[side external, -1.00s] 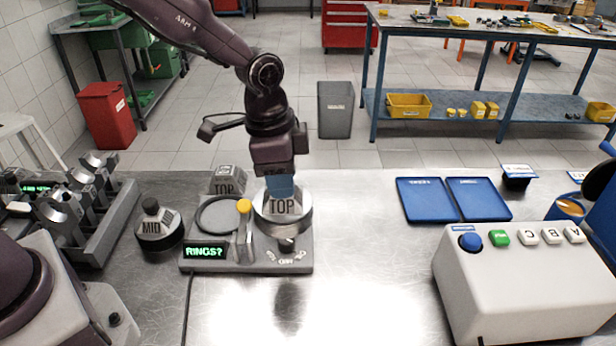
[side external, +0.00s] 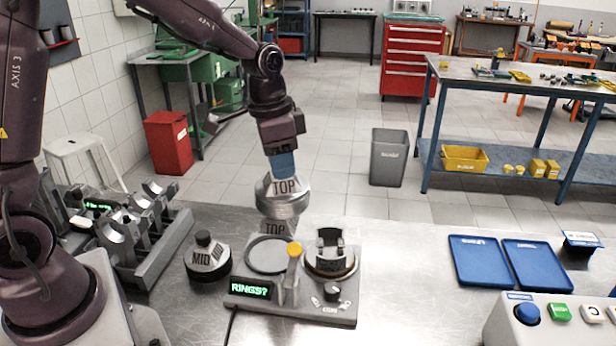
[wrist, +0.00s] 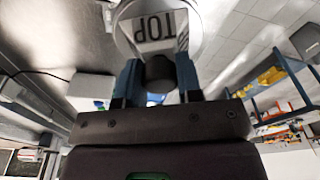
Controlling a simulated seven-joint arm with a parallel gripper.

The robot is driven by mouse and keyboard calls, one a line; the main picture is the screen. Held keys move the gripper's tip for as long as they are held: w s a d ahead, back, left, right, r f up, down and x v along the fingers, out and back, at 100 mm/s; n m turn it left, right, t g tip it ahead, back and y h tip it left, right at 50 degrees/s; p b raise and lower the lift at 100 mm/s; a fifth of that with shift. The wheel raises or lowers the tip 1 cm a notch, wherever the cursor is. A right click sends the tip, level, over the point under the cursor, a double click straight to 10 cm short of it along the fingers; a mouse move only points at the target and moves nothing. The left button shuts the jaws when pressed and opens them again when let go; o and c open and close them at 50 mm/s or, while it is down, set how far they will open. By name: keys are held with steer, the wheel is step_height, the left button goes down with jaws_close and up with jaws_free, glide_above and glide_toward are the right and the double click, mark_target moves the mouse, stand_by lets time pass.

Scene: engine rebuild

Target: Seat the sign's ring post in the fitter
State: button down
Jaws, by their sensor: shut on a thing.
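My gripper (side external: 282,168) is shut on the dark knob of a round silver piece marked TOP (side external: 283,208), which hangs in the air. The wrist view shows the dark knob (wrist: 160,70) between the blue fingers (wrist: 158,82), with the TOP face (wrist: 155,25) beyond. Below stands a grey station (side external: 312,310) with a green RINGS? display (side external: 250,289). It carries a flat ring (side external: 268,256) on its left, a yellow-capped post (side external: 294,250) in the middle and a round seat with dark upright parts (side external: 331,255) on its right. I cannot tell which part is the fitter.
Two blue trays (side external: 510,265) and a button box (side external: 550,325) are at right. The steel bench between is clear.

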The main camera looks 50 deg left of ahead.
mark_target(267, 192)
steer(key=a, duration=0.1)
steer(key=a+n, duration=0.1)
steer(key=a, duration=0.1)
steer(key=shift+s+a, duration=0.25)
steer(key=shift+s, duration=0.15)
step_height(267, 192, down, 8)
steer(key=shift+s+a+f, duration=0.1)
steer(key=shift+a, duration=0.05)
steer(key=shift+f, duration=2.65)
steer(key=shift+f, duration=0.9)
steer(key=shift+c, duration=1.5)
jaws_free()
steer(key=shift+r, duration=3.15)
